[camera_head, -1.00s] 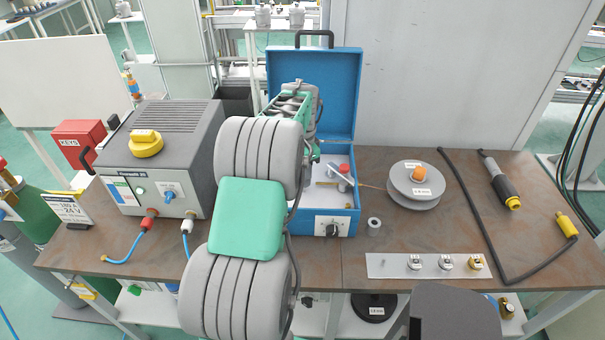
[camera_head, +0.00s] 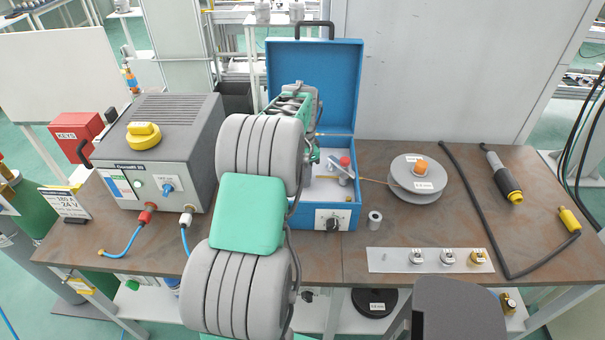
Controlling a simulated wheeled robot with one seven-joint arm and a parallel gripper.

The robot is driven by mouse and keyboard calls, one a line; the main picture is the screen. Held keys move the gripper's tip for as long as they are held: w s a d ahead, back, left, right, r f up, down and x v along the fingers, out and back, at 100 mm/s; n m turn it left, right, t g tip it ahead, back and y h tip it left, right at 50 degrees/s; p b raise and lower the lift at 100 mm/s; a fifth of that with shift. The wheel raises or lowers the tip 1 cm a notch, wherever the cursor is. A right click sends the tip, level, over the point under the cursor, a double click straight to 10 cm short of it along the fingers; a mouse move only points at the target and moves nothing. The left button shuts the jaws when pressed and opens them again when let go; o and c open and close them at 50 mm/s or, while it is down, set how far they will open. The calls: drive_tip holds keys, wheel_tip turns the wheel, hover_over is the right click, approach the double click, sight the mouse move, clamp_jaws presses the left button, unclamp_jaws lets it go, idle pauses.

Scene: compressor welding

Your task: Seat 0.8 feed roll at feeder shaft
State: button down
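The feeder is an open blue case (camera_head: 325,212) in the middle of the table, its lid raised. A lever with a red knob (camera_head: 345,161) shows inside it. The feeder shaft cannot be made out; my arm covers the left part of the case. Small feed rolls sit on a pale plate (camera_head: 385,262) at the front right: two silvery ones (camera_head: 416,257) (camera_head: 447,257) and a brass-coloured one (camera_head: 477,257). Their labels are too small to read. My wrist is over the left side of the case. My fingertips are hidden behind the arm, so any held roll cannot be seen.
A wire spool (camera_head: 416,182) stands right of the case, and a small grey cylinder (camera_head: 374,222) beside its front corner. A torch (camera_head: 503,180) and black cable lie at the right. A grey power source (camera_head: 160,150) stands at the left.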

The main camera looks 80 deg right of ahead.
drive_tip(key=shift+f, duration=0.3)
drive_tip(key=c, duration=0.9)
unclamp_jaws()
wheel_tip(320, 180, up, 8)
drive_tip(key=shift+f+b, duration=0.1)
drive_tip(key=shift+b, duration=0.85)
